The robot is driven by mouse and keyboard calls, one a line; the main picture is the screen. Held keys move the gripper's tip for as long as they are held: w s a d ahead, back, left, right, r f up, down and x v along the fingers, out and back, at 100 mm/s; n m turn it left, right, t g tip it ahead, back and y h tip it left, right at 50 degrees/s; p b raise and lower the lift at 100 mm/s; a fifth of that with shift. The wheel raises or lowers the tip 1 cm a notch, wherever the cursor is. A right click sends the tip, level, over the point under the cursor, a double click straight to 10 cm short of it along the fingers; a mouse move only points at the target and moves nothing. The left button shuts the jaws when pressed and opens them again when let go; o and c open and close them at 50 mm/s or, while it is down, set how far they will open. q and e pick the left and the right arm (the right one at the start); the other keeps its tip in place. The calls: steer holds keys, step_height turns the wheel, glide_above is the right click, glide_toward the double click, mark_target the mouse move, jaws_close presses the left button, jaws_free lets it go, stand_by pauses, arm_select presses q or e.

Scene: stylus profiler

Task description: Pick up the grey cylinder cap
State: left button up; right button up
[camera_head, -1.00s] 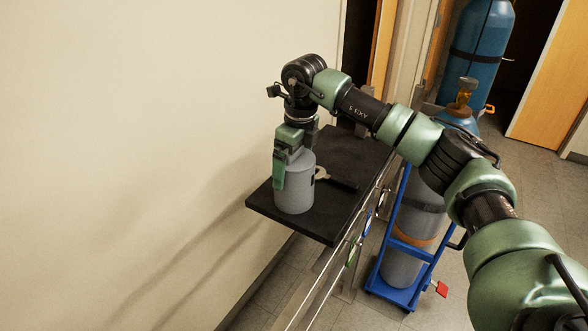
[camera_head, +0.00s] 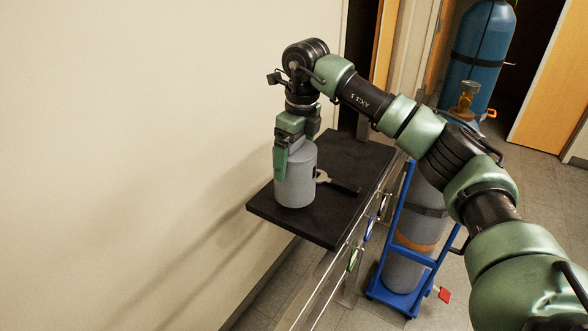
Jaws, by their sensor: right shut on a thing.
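The grey cylinder cap (camera_head: 298,185) is upright over the black shelf top (camera_head: 318,226). My right gripper (camera_head: 297,150) comes down on it from above and is shut on its upper part. One green finger lies against the cap's near left side; the other finger is mostly hidden behind. The cap looks slightly raised, though any gap under it is hard to see. My left gripper is not in view.
A wrench-like tool with a dark handle (camera_head: 345,188) lies on the shelf just right of the cap. The wall is close on the left. A grey gas cylinder (camera_head: 407,262) stands in a blue cart (camera_head: 398,297) at right; a large blue cylinder (camera_head: 478,60) is behind.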

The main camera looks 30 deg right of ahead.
step_height(320, 180, up, 11)
steer(key=shift+r+b, duration=0.1)
steer(key=shift+b, duration=0.65)
step_height(320, 180, up, 6)
steer(key=shift+f+p, duration=0.15)
steer(key=shift+p, duration=0.3)
